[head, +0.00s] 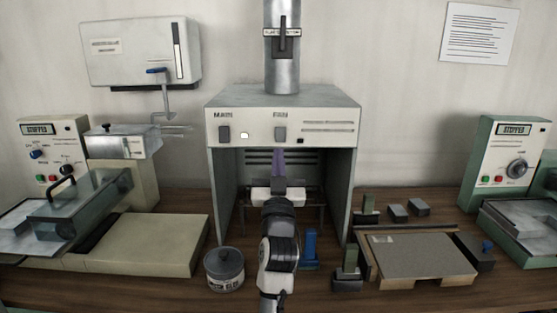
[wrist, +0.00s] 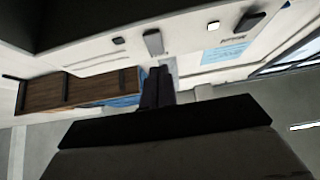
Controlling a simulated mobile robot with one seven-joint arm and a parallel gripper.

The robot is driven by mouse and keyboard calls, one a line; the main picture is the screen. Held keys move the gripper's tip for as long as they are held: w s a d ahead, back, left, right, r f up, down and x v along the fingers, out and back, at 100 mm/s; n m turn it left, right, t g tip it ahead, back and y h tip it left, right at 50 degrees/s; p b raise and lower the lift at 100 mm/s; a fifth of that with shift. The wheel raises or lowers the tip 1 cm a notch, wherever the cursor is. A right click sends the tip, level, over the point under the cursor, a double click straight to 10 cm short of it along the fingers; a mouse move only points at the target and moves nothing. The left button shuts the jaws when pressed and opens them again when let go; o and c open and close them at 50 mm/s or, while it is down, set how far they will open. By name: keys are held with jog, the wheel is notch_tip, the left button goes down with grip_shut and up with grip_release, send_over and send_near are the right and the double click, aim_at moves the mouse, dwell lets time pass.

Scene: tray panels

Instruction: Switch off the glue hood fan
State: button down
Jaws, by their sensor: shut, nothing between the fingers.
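The glue hood (head: 350,113) stands in the middle of the bench with a pale front panel. The fan switch (head: 280,134), a grey rocker under a FAN label, is right of centre; it also shows in the wrist view (wrist: 153,42). The main switch (head: 224,134) is at the left, also in the wrist view (wrist: 250,20). A bright square lamp (head: 244,135) is beside it; a small dark square (head: 300,140) is beside the fan switch. My gripper (head: 279,154) is shut and empty just below the fan switch; its fingers (wrist: 158,72) point toward it. Contact cannot be told.
A glue pot (head: 224,270) stands at the hood's front left. Blocks and a board (head: 418,258) lie at the right. Stopper machines stand at the left (head: 60,150) and right (head: 505,160). A duct (head: 282,70) rises above the hood.

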jog(key=s+f+b, duration=0.2)
jog(key=s+f, duration=0.2)
jog(key=f, duration=0.4)
jog(key=shift+s, duration=0.4)
